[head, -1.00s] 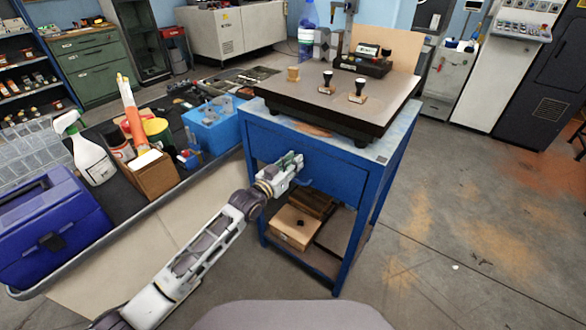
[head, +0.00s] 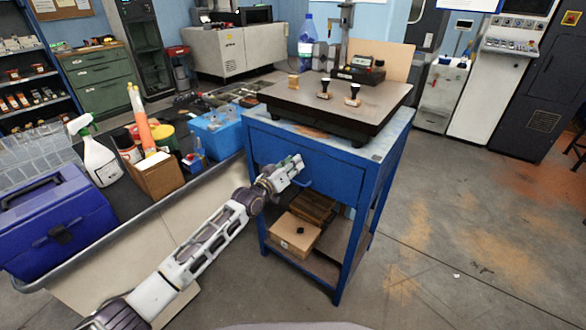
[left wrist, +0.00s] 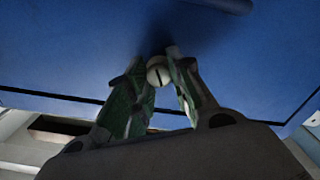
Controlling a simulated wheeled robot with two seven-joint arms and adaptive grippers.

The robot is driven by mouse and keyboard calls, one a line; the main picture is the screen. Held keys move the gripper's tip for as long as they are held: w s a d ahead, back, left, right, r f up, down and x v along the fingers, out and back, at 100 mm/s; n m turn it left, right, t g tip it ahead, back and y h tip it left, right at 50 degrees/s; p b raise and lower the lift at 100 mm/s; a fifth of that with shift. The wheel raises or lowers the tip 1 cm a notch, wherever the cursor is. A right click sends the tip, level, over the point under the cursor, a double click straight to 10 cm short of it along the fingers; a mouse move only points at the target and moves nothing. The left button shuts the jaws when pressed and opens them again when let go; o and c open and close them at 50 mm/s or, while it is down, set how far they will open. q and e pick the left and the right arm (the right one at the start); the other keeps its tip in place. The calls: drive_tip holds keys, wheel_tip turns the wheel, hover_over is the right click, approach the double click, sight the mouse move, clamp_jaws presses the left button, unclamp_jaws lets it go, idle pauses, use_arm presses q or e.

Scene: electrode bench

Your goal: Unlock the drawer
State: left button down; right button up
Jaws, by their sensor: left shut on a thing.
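The blue drawer (head: 335,180) is shut in the front of the blue bench, under the dark plate. My left gripper (head: 292,166) reaches its front from the left. In the left wrist view, a small round silver lock piece (left wrist: 158,72) with a dark slot sits at the blue drawer face (left wrist: 85,55). The green-padded fingertips of my left gripper (left wrist: 160,80) are on either side of it, shut on it. A blue handle (head: 306,183) shows just below the gripper in the head view. My right gripper is not in view.
On the bench's dark plate (head: 300,97) stand two black-handled stamps (head: 353,94) and a small wooden block (head: 293,80). A cardboard box (head: 295,232) sits on the lower shelf. A cart with a blue toolbox (head: 55,215) stands left. The floor at right is clear.

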use_arm(q)
drive_tip(key=shift+n, duration=0.9)
drive_tip(key=n, duration=0.3)
drive_tip(key=shift+n, duration=0.4)
drive_tip(key=n, duration=0.3)
drive_tip(key=shift+n, duration=1.6)
drive_tip(key=shift+f+n, duration=0.1)
drive_tip(key=shift+n, duration=0.4)
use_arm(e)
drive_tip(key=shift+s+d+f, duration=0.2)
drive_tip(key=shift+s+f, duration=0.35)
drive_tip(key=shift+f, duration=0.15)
use_arm(q)
drive_tip(key=shift+w+a, duration=0.1)
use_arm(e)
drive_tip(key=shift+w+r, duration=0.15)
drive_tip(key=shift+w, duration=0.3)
